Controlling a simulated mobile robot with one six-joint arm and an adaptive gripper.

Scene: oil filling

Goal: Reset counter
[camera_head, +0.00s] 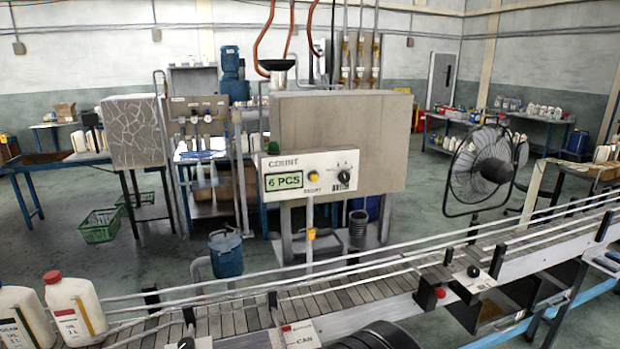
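The counter panel (300,160) is a white box labelled COUNT on the front of a large grey metal cabinet (360,125), in the middle of the view. Its green display (284,182) reads 6 PCS. A small yellow button (313,176) sits right of the display, with small lettering under it that I cannot read surely. A black knob (344,177) is at the panel's right end. Nothing touches the panel. My gripper is not in view.
A slatted conveyor (240,319) with rails crosses the front. White bottles (75,309) stand on it at the left. A control box with a red button (440,293) is at the front right. A fan (484,168) stands behind the conveyor. A black ribbed round part shows at the bottom edge.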

